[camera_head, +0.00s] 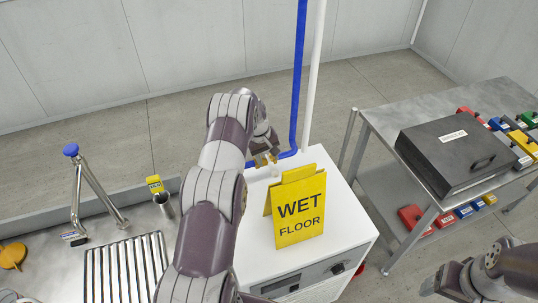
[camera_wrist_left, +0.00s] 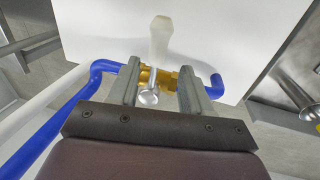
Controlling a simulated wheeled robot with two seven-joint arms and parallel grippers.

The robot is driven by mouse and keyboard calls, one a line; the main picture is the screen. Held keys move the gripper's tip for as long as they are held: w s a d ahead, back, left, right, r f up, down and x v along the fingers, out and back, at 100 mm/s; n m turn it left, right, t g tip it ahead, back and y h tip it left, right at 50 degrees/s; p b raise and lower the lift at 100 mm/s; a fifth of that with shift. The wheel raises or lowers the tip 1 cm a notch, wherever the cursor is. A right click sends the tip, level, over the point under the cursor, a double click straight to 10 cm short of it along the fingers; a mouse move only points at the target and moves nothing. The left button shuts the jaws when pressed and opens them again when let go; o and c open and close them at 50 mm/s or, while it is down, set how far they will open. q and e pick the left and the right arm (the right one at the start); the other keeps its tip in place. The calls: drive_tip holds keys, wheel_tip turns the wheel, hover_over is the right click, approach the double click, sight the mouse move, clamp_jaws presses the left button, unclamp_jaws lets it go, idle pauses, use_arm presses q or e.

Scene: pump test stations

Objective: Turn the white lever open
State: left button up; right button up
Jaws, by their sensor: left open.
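A brass valve (camera_wrist_left: 168,80) sits in the blue pipe, and it also shows in the head view (camera_head: 262,160) at the back of the white cabinet. Its white lever (camera_wrist_left: 160,38) points up in the left wrist view, away from the gripper base, over the white cabinet top. My left gripper (camera_wrist_left: 159,68) is open, with one finger on each side of the valve body and lever base. I cannot tell whether the fingers touch them. In the head view my left gripper (camera_head: 265,146) is partly hidden by its wrist. My right gripper (camera_head: 430,286) is at the lower right, its jaw state unclear.
A yellow wet floor sign (camera_head: 299,212) stands on the white cabinet (camera_head: 345,232), just in front of the valve. A blue pipe (camera_head: 299,75) and a white pipe (camera_head: 314,75) rise behind. A sink (camera_head: 95,222) is left; a metal table (camera_head: 400,105) with a black case (camera_head: 455,150) is right.

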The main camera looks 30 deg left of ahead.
sight(271, 161)
use_arm(q)
drive_tip(key=w+f, duration=0.1)
drive_tip(key=f, duration=0.2)
drive_tip(key=shift+w+d, duration=0.15)
drive_tip(key=shift+w, duration=0.25)
drive_tip(key=shift+f+p, duration=0.2)
drive_tip(key=shift+p, duration=0.1)
drive_tip(key=shift+s+r, duration=0.25)
drive_tip(key=shift+s, duration=0.3)
drive_tip(key=shift+w+f, duration=0.15)
drive_tip(key=shift+w, duration=0.05)
clamp_jaws()
drive_tip(key=shift+d, duration=0.1)
use_arm(e)
drive_tip(key=shift+w+d+r, duration=0.1)
drive_tip(key=shift+w+r, duration=0.3)
drive_tip(key=shift+w, duration=0.05)
drive_tip(key=shift+f, duration=0.1)
